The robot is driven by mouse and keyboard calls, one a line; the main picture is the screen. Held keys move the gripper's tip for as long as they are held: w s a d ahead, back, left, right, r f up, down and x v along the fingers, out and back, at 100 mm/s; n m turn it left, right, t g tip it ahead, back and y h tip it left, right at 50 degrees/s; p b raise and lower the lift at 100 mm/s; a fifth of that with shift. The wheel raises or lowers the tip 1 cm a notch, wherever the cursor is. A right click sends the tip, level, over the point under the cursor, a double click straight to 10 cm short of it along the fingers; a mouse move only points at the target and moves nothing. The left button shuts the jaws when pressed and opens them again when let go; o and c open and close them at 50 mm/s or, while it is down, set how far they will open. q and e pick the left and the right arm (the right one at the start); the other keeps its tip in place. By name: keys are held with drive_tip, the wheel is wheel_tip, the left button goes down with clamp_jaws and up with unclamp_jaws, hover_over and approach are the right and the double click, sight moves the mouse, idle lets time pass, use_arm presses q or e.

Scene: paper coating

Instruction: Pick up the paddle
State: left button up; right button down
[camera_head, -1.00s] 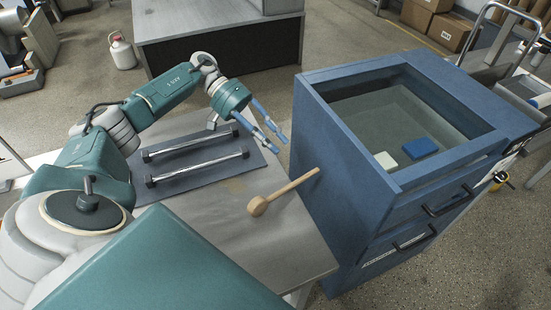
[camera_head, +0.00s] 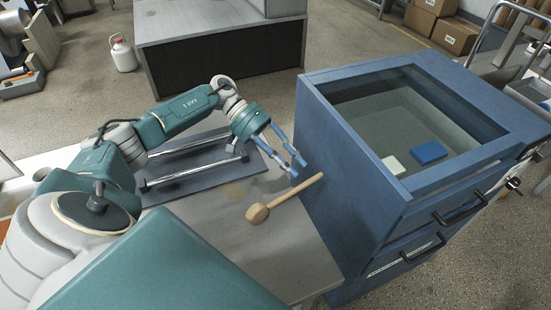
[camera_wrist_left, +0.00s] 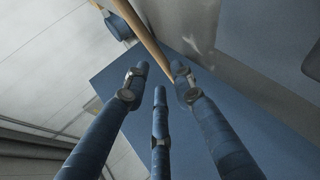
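The paddle (camera_head: 284,199) is a light wooden stick with a thick round head. It lies on the grey table, its head toward the front and its handle pointing at the blue cabinet. My left gripper (camera_head: 299,170) is open and empty, with its blue fingers pointing down just behind the handle's far end. In the left wrist view the handle (camera_wrist_left: 146,40) runs beyond the spread fingertips (camera_wrist_left: 160,84), with no finger closed on it. My right gripper is not in view.
The blue cabinet (camera_head: 350,170) stands close on the right of the table, with a glass-like top over a white block (camera_head: 393,165) and a blue block (camera_head: 430,152). A dark mat (camera_head: 200,178) with metal bars lies under my left arm. The table front (camera_head: 250,260) is clear.

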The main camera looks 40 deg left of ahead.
sight(307, 181)
use_arm(q)
drive_tip(key=p+x, duration=0.1)
drive_tip(key=x, duration=0.3)
drive_tip(key=shift+d+f, duration=0.2)
drive_tip(key=shift+d, duration=0.15)
drive_tip(key=shift+a, duration=0.1)
clamp_jaws()
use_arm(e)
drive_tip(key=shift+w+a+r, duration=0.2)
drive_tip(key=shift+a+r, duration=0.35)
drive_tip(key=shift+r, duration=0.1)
